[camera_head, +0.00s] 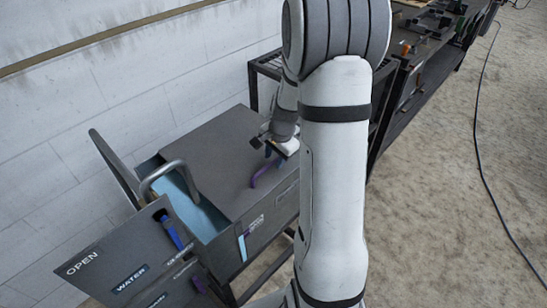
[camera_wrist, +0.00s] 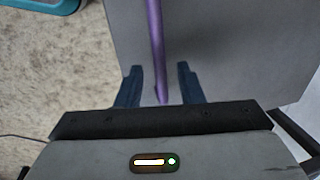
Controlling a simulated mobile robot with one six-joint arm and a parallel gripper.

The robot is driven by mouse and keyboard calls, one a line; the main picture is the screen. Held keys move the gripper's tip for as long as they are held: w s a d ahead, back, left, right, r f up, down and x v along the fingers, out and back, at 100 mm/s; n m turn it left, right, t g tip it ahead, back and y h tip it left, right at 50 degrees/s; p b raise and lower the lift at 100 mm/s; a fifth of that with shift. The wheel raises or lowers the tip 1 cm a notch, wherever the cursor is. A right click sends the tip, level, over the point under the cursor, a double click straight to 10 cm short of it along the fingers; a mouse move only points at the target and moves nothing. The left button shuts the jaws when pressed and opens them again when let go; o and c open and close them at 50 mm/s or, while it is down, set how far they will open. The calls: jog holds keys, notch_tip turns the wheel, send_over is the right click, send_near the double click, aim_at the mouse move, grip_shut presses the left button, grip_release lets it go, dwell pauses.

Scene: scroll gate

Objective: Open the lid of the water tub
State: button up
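The tub (camera_head: 225,165) is a dark grey box with a flat grey top, and a light blue interior (camera_head: 190,205) shows in an opening at its left. A purple handle (camera_head: 262,172) is on the grey top. In the wrist view the purple bar (camera_wrist: 157,45) runs down between the two dark blue fingertips of my gripper (camera_wrist: 160,84). The fingers are apart, with gaps visible on both sides of the bar. My gripper (camera_head: 279,150) is at the handle in the head view, partly hidden by my arm. Whether it touches the handle cannot be told.
A sign panel reading OPEN and WATER (camera_head: 132,278) stands at the front left, with a blue handle (camera_head: 172,232) near it. A curved grey bar (camera_head: 168,172) and a tilted panel (camera_head: 113,165) are beside the opening. A dark workbench (camera_head: 425,60) stands behind; the floor at right is clear except for a cable.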

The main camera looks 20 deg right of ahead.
jog(key=shift+f, duration=0.2)
jog(key=shift+c, duration=0.2)
grip_shut()
dwell(0.4)
